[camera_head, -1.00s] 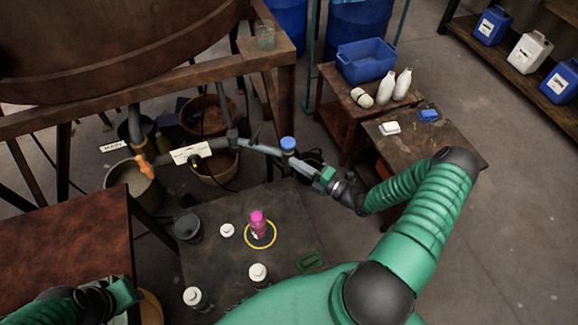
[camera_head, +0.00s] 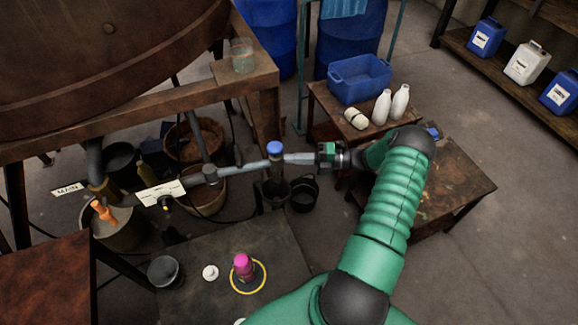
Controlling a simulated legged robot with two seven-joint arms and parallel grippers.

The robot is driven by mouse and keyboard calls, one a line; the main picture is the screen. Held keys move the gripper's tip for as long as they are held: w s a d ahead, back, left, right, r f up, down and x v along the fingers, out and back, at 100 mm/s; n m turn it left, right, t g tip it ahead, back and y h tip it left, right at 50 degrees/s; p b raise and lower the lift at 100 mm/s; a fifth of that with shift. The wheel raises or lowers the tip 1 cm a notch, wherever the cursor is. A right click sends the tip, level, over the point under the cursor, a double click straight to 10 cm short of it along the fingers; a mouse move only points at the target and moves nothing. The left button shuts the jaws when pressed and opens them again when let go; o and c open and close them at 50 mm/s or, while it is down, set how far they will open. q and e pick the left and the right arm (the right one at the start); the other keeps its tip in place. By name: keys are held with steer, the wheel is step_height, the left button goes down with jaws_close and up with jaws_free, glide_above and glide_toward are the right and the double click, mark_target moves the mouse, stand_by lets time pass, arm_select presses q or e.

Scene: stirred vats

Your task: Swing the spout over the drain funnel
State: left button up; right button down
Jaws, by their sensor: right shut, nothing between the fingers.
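The grey spout pipe (camera_head: 240,168) runs right from a swivel joint (camera_head: 211,174) under the vat. It carries a blue cap (camera_head: 275,148) above a short downward outlet. A pale handle bar (camera_head: 298,158) continues from the cap to my right gripper (camera_head: 319,156). That gripper is shut at the bar's end with nothing between its fingers; I cannot tell whether it touches the bar. A dark cup-like vessel (camera_head: 277,192), perhaps the drain funnel, shows just below the outlet. I cannot tell whether the outlet is exactly over it. My left gripper is out of view.
A black bucket (camera_head: 303,195) stands right of the dark vessel. A low table with a pink bottle (camera_head: 243,266) is in front. A brown table (camera_head: 455,180) stands right.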

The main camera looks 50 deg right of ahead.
steer(key=shift+w+d+r, duration=0.15)
steer(key=shift+w+r, duration=0.05)
steer(key=shift+w, duration=0.55)
steer(key=shift+s, duration=0.1)
